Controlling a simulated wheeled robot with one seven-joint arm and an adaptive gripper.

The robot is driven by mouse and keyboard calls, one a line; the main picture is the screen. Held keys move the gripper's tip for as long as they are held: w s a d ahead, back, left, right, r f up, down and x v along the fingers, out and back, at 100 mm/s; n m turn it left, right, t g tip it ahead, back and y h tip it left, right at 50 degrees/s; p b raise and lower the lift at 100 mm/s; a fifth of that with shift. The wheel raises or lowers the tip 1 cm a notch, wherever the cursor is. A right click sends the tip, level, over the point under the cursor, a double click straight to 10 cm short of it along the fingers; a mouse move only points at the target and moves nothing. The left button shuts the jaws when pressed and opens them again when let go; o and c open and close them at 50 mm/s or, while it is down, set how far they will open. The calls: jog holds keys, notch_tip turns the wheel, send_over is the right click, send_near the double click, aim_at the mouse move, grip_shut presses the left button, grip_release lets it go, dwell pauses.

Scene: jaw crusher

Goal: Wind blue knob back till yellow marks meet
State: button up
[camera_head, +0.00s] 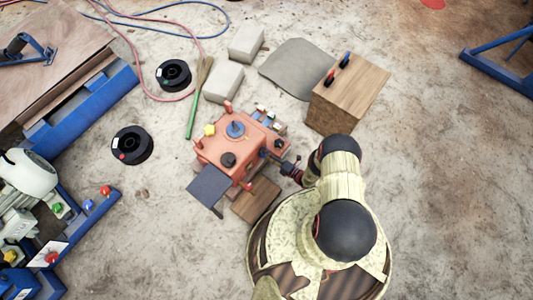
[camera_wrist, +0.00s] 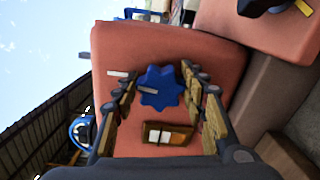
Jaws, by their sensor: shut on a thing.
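A blue lobed knob (camera_wrist: 160,88) sits on the red machine's face in the wrist view. My gripper (camera_wrist: 159,76) is shut on this knob, with one finger on each side of it. A pale grey bar mark (camera_wrist: 147,90) lies on the knob, and a short whitish mark (camera_wrist: 118,74) lies on the red face left of it. The two marks do not line up exactly. No clear yellow shows on either. In the head view my gripper (camera_head: 289,170) is at the right side of the red machine (camera_head: 222,150); the gripped knob cannot be made out there.
A small brown plate with white patches (camera_wrist: 168,133) is below the knob. The machine's top carries a blue round part (camera_head: 235,129), a yellow knob (camera_head: 209,130) and a black knob (camera_head: 228,159). A wooden box (camera_head: 350,92) stands behind right. Floor at the right is clear.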

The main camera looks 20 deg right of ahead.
jog(key=shift+n, duration=0.5)
jog(key=o, duration=1.2)
jog(key=shift+s, duration=0.1)
jog(key=v, duration=1.1)
jog(key=shift+s+d, duration=0.25)
jog(key=shift+s, duration=0.05)
